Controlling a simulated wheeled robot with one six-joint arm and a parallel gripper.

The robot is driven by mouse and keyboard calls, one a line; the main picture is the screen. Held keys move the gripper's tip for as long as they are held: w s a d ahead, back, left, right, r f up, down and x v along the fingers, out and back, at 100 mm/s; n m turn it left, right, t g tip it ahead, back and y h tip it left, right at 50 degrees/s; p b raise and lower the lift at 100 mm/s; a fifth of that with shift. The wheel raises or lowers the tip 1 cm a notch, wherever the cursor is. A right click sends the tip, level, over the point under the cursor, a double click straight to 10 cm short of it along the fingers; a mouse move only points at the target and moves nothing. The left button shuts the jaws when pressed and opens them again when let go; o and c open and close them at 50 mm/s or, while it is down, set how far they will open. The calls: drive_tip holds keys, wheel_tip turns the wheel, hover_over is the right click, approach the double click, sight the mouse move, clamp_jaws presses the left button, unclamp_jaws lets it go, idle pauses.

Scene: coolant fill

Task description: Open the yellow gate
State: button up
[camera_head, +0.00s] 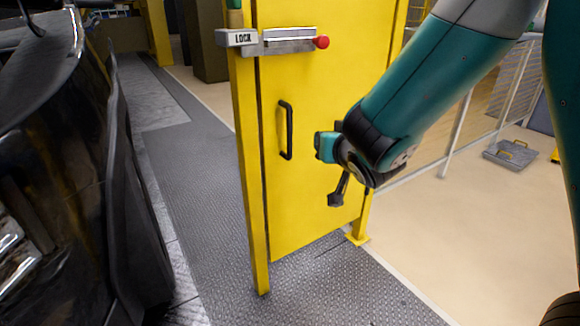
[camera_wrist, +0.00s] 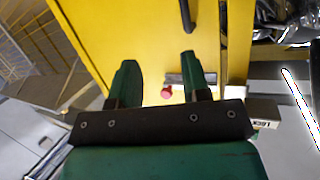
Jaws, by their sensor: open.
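The yellow gate (camera_head: 330,100) stands upright and looks shut against its yellow post (camera_head: 247,170). A black handle (camera_head: 286,130) is on its face; part of it shows in the wrist view (camera_wrist: 187,15). Above it, a grey block marked LOCK (camera_head: 237,38) sits on the post, beside a grey latch bar (camera_head: 288,42) with a red knob (camera_head: 321,42). I cannot tell whether the bar is engaged. My gripper (camera_wrist: 158,66) is open and empty in the wrist view, with the red knob appearing between its fingers, beyond them. In the head view my wrist mostly hides it, right of the handle.
A dark glossy machine (camera_head: 60,170) fills the left side. A grey metal walkway (camera_head: 205,190) runs left of and in front of the gate. A railing (camera_head: 490,95) and a grey case (camera_head: 511,152) on the pale floor are at the right.

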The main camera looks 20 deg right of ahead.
wheel_tip(320, 180, down, 6)
drive_tip(key=w+a+n+t+y+b, duration=0.1)
drive_tip(key=w+n+t+y+b, duration=0.1)
drive_tip(key=t+b, duration=0.15)
drive_tip(key=p, duration=0.9)
approach(290, 132)
drive_tip(key=w, duration=0.3)
drive_tip(key=shift+n, duration=0.4)
drive_tip(key=w, duration=0.5)
drive_tip(key=w+a, duration=0.1)
drive_tip(key=w, duration=0.1)
drive_tip(key=shift+w, duration=0.4)
clamp_jaws()
